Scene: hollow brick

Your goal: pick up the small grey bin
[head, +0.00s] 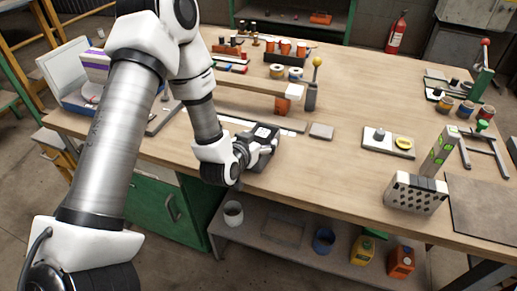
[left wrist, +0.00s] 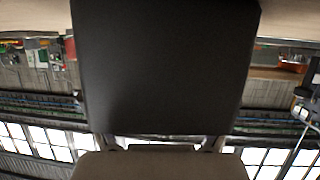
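The small grey bin (head: 268,158) is dark grey and sits near the front edge of the workbench, left of centre in the head view. My left gripper (head: 262,140) comes in from the left and is right at it, its light finger parts overlapping the bin's upper side. In the left wrist view a dark flat wall of the bin (left wrist: 165,70) fills the middle, very close to the camera. The fingertips are hidden there, so whether they press on the bin cannot be told. My right gripper is not in view.
A flat grey block (head: 321,131) lies just right of the bin. A raised wooden beam (head: 240,84) and a yellow-knobbed post (head: 312,85) stand behind. A perforated hollow brick (head: 415,194) is at the right. Bare bench (head: 320,170) lies between.

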